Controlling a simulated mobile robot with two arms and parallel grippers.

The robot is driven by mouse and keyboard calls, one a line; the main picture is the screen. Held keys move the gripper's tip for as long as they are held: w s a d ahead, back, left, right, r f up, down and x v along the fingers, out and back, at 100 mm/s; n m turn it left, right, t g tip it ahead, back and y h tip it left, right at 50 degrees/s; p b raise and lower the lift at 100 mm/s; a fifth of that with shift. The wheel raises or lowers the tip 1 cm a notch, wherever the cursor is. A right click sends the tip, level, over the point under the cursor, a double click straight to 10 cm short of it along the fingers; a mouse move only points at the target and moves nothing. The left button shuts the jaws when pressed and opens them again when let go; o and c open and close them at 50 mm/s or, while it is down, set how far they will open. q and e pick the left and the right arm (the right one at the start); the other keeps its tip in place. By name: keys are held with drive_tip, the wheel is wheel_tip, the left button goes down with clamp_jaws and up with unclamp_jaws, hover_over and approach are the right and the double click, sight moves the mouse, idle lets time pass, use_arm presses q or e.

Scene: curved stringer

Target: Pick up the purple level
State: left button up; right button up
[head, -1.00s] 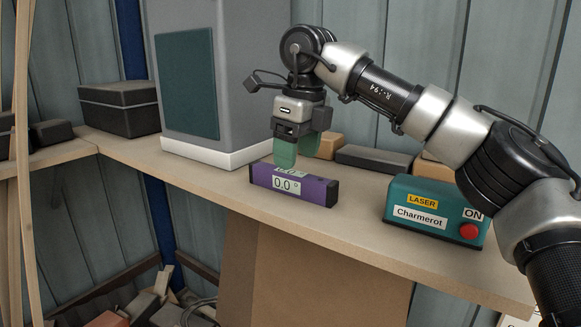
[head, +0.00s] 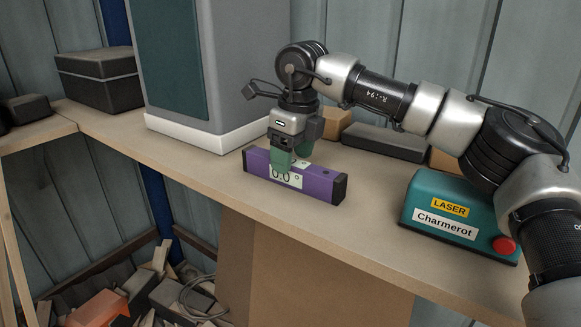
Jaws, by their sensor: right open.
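The purple level (head: 322,185) lies on the wooden shelf, long side facing me, with black end caps and a white display reading 0.0°. My right gripper (head: 290,160) points down over the level's middle. Its green fingers are open. My left gripper is not in view.
A teal laser box (head: 452,218) with a red button stands right of the level. A large grey cabinet (head: 215,60) stands behind left. A dark block (head: 383,141) and a wooden block (head: 337,123) lie behind. The shelf's front edge (head: 270,218) is close.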

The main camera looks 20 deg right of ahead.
wheel_tip(320, 180, down, 2)
drive_tip(key=shift+w+f+p, duration=0.1)
drive_tip(key=shift+w+p, duration=0.05)
drive_tip(key=shift+p, duration=0.25)
drive_tip(key=shift+a+f, duration=0.1)
drive_tip(key=shift+f, duration=0.3)
drive_tip(key=shift+c, duration=0.2)
drive_tip(key=c, duration=0.9)
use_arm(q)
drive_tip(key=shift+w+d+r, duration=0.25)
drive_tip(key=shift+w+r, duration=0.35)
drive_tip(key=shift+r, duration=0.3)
use_arm(e)
drive_tip(key=shift+c, duration=0.9)
